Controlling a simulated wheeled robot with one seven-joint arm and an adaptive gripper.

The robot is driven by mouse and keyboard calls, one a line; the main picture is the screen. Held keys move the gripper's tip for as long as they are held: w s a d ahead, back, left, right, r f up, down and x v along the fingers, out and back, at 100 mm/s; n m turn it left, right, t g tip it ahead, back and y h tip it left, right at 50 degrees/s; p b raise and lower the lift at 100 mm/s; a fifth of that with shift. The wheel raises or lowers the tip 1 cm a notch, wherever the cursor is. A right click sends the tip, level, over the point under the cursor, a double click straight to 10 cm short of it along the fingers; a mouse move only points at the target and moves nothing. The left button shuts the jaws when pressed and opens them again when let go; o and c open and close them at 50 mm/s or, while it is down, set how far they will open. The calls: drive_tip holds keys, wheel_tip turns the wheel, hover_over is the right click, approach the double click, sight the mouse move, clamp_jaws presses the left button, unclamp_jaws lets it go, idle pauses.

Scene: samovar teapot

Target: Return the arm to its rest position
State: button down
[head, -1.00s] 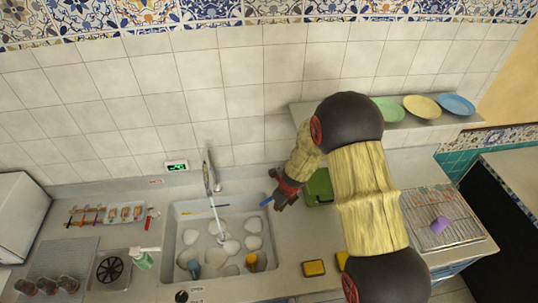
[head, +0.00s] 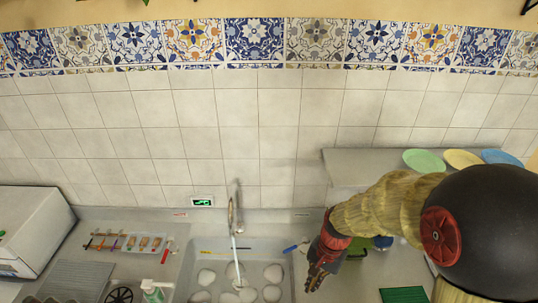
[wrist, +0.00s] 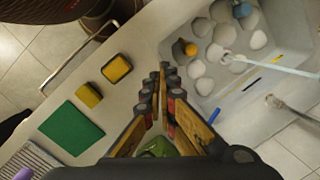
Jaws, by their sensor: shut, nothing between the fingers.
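My gripper (head: 316,278) shows in the head view above the counter, just right of the sink, pointing down. My arm reaches down to it from the right, bent at a large black joint. In the wrist view the two fingers of my gripper (wrist: 165,72) meet at their tips with nothing between them. The tips appear over the strip of counter between the sink and the sponges.
The sink (head: 212,258) with several pale round pieces lies left of my gripper, with a faucet (head: 235,210) behind. Two yellow sponges (wrist: 116,69) (wrist: 88,95) and a green mat (wrist: 72,128) lie nearby. A shelf (head: 350,165) holds several plates behind my arm.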

drive_tip(key=s+d+r+n+t+h+b, duration=0.1)
drive_tip(key=s+d+r+n+t+b, duration=0.2)
drive_tip(key=s+b, duration=0.3)
drive_tip(key=s+d+r+n+t+b, duration=0.3)
drive_tip(key=s+b, duration=0.3)
drive_tip(key=b, duration=0.4)
drive_tip(key=shift+s+r+n+h+b, duration=0.3)
drive_tip(key=shift+s+r+n+h, duration=0.15)
drive_tip(key=shift+r, duration=0.3)
